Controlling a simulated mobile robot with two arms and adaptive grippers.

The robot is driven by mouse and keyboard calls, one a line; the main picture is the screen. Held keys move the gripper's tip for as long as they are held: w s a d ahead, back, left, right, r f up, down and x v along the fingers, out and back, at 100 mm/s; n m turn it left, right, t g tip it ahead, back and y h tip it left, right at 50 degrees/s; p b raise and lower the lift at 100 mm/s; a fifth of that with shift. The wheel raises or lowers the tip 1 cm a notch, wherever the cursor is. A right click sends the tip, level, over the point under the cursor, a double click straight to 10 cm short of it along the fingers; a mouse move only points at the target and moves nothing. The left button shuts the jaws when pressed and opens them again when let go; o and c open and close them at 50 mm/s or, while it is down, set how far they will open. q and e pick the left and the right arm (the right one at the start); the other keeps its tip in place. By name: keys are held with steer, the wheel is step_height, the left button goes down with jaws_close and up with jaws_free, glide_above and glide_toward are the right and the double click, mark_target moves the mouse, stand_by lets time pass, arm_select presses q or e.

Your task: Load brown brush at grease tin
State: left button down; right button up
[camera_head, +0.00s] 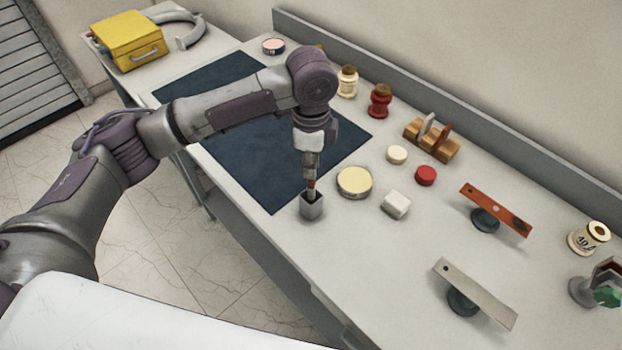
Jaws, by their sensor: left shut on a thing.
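My left gripper (311,176) points down over a small grey square holder (312,208) near the front edge of the bench. It is shut on the brown brush (311,188), of which only a short reddish-brown piece shows below the fingers. The brush's lower end is at the holder's mouth, and its tip is hidden. A round, low tin (354,182) with a pale yellow top, which looks like the grease tin, stands just right of the holder. My right gripper is not in view.
A white block (396,204) sits right of the tin. A dark blue mat (270,150) lies left. Red jar (379,101), wooden rack (432,140), red lid (426,175) stand behind. Orange bar (495,209) and grey plate (475,292) rest on stands at right.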

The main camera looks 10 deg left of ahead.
arm_select(q)
steer(key=w+d+r+t+h+p, duration=0.1)
steer(key=w+d+r+h+p, duration=0.2)
steer(key=w+d, duration=0.1)
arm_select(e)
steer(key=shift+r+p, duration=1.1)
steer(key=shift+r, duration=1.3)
arm_select(q)
steer(key=w+f+t+h+b, duration=0.2)
steer(key=w+f+h+b, duration=0.1)
steer(key=f+b, duration=0.2)
step_height(320, 180, down, 2)
steer(key=shift+w+a+f, duration=0.1)
steer(key=shift+w+a, duration=0.1)
steer(key=shift+w, duration=0.15)
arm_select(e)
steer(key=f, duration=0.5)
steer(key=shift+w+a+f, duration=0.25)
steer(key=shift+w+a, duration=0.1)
arm_select(q)
steer(key=shift+f+b, duration=0.5)
steer(key=shift+f, duration=0.15)
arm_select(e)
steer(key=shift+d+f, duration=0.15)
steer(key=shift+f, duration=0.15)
arm_select(q)
steer(key=shift+s+f, duration=0.15)
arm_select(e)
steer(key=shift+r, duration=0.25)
